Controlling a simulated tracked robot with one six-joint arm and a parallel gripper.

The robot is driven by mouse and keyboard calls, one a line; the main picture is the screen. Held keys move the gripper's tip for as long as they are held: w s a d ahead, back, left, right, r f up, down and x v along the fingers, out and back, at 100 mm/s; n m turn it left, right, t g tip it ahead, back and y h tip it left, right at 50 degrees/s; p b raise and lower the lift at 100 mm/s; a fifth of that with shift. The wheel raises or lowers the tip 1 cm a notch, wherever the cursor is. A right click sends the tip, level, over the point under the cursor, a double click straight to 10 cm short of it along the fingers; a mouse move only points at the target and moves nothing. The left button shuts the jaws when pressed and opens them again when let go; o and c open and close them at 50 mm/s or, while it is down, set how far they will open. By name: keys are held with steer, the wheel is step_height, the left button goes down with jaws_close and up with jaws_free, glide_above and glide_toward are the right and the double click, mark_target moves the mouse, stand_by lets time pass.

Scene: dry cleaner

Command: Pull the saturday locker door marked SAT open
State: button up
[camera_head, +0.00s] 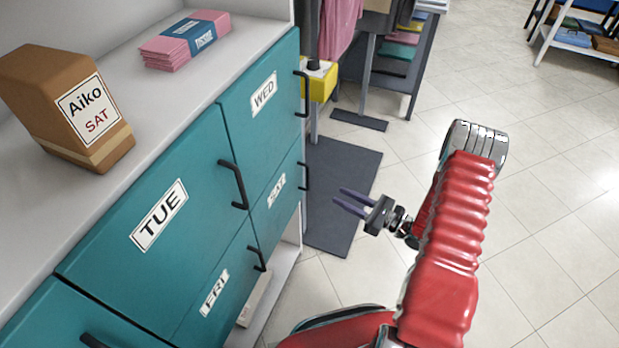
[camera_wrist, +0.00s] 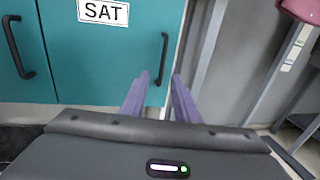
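The teal SAT door (camera_head: 275,205) is the lower right-hand one of the locker, below WED, and looks shut and flush. Its label (camera_wrist: 103,11) reads clearly in the wrist view and is partly blurred in the head view. Its black bar handle (camera_head: 307,173) stands upright at the right edge; the wrist view shows this handle (camera_wrist: 164,58) too. My gripper (camera_head: 342,202) is to the right of the handle and apart from it, empty, with its two purple fingers spread. In the wrist view my gripper (camera_wrist: 160,76) has the handle's lower end between its fingertips in the picture.
The TUE (camera_head: 150,250), WED (camera_head: 250,115) and FRI (camera_head: 205,300) doors are shut. A dark mat (camera_head: 335,185) lies beside the locker. Open tiled floor is to the right.

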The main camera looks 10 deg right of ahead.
mark_target(307, 179)
steer(key=shift+s+d, duration=0.15)
steer(key=shift+d, duration=0.4)
steer(key=shift+a, duration=0.1)
steer(key=x, duration=1.3)
steer(key=shift+w, duration=0.4)
steer(key=shift+a, duration=0.15)
steer(key=shift+c, duration=0.5)
jaws_close()
steer(key=shift+a, duration=0.4)
steer(key=shift+s+d, duration=0.1)
steer(key=shift+d, duration=0.2)
